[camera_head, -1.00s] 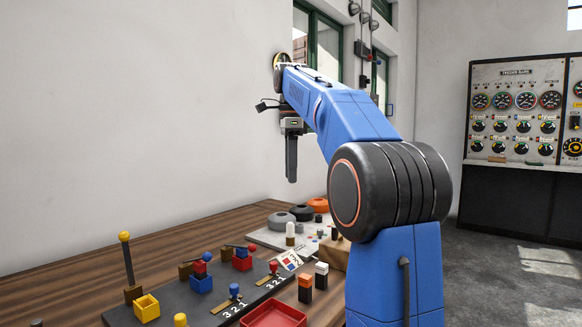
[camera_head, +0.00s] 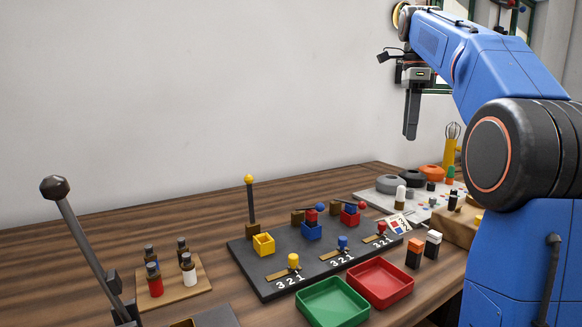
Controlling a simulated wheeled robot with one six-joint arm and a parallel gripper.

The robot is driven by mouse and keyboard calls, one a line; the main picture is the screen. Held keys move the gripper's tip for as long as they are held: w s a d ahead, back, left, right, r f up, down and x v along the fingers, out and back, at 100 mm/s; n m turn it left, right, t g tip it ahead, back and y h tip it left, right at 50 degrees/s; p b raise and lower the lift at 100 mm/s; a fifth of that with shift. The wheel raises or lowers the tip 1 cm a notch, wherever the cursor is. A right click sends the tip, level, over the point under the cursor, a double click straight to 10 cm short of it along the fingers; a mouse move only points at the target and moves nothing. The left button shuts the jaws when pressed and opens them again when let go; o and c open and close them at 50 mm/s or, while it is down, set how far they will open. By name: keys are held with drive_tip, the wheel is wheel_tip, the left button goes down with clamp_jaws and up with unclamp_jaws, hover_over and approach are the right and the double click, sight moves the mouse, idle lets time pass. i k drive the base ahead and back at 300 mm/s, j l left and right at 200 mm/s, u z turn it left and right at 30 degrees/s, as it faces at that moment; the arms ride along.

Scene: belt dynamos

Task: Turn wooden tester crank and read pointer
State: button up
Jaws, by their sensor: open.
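My gripper (camera_head: 411,118) hangs from my blue arm at the upper right, pointing down above the back of the table. It is apart from everything on the table and nothing shows in it; its fingers are seen nearly edge-on. I cannot make out a wooden tester crank or its pointer for certain. A dark board (camera_head: 262,279) on the table carries yellow, blue and red units, each with a knob on a brass strip marked 3 2 1. A tall lever with a dark knob (camera_head: 55,188) leans at the left front, its base cut off by the frame.
A green tray (camera_head: 333,303) and a red tray (camera_head: 381,284) sit in front of the board. A small wooden rack (camera_head: 172,287) with several small cylinders is at left. A pale board (camera_head: 425,203) with round pieces lies at back right. Bare wood (camera_head: 100,240) shows at left.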

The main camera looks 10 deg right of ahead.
sight(452, 206)
drive_tip(key=k, duration=1)
